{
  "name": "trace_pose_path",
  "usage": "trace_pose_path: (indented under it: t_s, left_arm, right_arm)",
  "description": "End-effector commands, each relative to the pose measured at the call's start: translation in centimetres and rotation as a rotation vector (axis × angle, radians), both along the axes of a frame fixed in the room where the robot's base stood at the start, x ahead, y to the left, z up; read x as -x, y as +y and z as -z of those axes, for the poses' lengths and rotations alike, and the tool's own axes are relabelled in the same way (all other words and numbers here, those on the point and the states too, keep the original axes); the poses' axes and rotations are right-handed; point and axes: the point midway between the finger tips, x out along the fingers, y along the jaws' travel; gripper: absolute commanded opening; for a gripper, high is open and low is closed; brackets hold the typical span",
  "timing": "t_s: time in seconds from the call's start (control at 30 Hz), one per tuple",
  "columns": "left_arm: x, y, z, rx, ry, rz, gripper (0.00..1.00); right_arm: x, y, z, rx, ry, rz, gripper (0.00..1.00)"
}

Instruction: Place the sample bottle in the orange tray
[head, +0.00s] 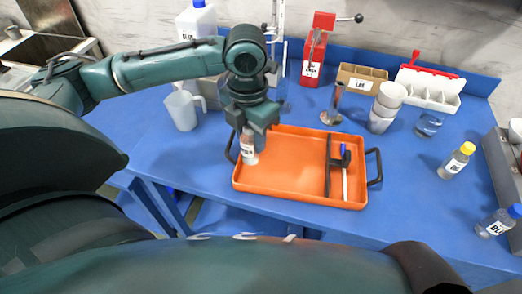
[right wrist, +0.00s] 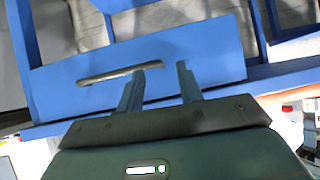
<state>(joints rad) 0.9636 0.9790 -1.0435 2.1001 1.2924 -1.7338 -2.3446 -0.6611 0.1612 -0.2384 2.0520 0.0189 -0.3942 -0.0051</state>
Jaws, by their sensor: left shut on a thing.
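The sample bottle (head: 249,147), a small clear bottle with a pale label, is upright in my left gripper (head: 250,126). The gripper is shut on its top from above and hides the cap. The bottle is over the left end of the orange tray (head: 285,183), by the tray's left handle; I cannot tell whether its base touches the tray floor. My right gripper (right wrist: 160,69) shows only in the right wrist view. Its two fingers are apart with nothing between them, in front of a blue panel with a grey handle.
A dark divider (head: 327,168) and a blue-capped marker (head: 344,172) are in the tray's right part. A yellow-capped bottle (head: 455,161) and blue-capped bottle (head: 497,223) stand right. A jug (head: 182,109), red press (head: 315,62), cups (head: 386,103) and cardboard box (head: 359,79) stand behind.

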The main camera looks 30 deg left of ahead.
Motion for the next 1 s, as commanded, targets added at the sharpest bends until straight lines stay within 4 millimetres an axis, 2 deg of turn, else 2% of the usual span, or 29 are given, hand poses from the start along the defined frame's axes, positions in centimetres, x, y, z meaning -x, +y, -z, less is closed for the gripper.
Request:
trace_pose_path:
  t_s: [0.17,0.4,0.77,0.8,1.0]
  left_arm:
    - [0.0,0.0,1.4,0.000,0.000,-0.002,0.12]
    - [0.0,0.0,4.5,0.000,0.001,-0.001,0.12]
    - [0.0,0.0,5.0,0.000,-0.001,-0.002,0.12]
    - [0.0,0.0,5.0,0.000,-0.001,-0.002,0.39]
    - [0.0,0.0,5.0,0.000,-0.001,-0.002,0.55]
  right_arm:
    - [-0.1,0.1,-0.2,-0.003,-0.007,-0.001,0.36]
    - [-0.2,0.3,-0.4,-0.006,-0.012,-0.004,0.36]
    - [0.3,0.3,-0.2,-0.006,-0.003,-0.005,0.36]
    - [0.3,0.3,-0.1,-0.006,-0.001,-0.005,0.36]
    - [0.4,0.2,0.0,-0.004,0.002,-0.005,0.36]
